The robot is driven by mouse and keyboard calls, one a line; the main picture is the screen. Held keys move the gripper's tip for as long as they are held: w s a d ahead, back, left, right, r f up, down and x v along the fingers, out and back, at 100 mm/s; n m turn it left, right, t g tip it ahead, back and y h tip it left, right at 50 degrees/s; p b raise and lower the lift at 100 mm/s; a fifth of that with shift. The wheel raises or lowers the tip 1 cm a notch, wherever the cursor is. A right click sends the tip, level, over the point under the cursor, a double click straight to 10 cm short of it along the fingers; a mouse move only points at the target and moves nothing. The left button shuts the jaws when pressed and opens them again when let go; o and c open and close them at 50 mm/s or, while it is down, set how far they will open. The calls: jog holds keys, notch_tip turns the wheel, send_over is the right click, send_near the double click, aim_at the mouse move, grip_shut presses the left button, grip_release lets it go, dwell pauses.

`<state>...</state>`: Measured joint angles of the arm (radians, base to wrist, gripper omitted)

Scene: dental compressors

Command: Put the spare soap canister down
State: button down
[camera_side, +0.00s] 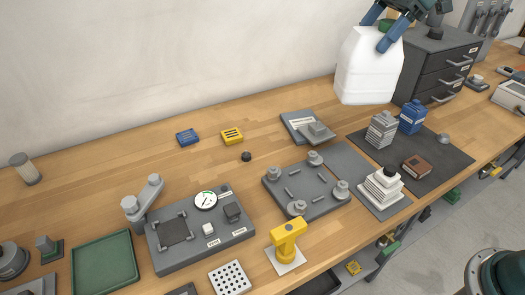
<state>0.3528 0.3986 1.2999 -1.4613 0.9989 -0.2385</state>
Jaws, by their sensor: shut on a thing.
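The white soap canister (370,68) hangs in the air in the upper right, above the back of the bench. My gripper (391,30) is shut on it near its top, with blue fingers in front of and behind the neck area. A green part, perhaps the cap, shows between the fingers. The canister looks upright with a slight tilt, and its bottom appears clear of the wooden bench (265,170).
A dark mat (440,165) below and right of the canister bears a grey ribbed bottle (381,130), a blue bottle (412,117) and a brown box (416,167). A dark drawer cabinet (440,65) stands behind. A grey fixture plate (310,190) and yellow tool (288,240) stand left. Bare wood shows at back left.

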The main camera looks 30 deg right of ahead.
aim_at(360, 99)
notch_tip(360, 99, down, 16)
jog(key=shift+w+r, duration=0.1)
jog(key=shift+r, duration=0.1)
dwell(0.9)
jog(key=shift+f, duration=2.2)
jog(key=shift+c, duration=1.4)
grip_release()
jog(key=shift+f, duration=0.1)
jog(key=v, duration=1.2)
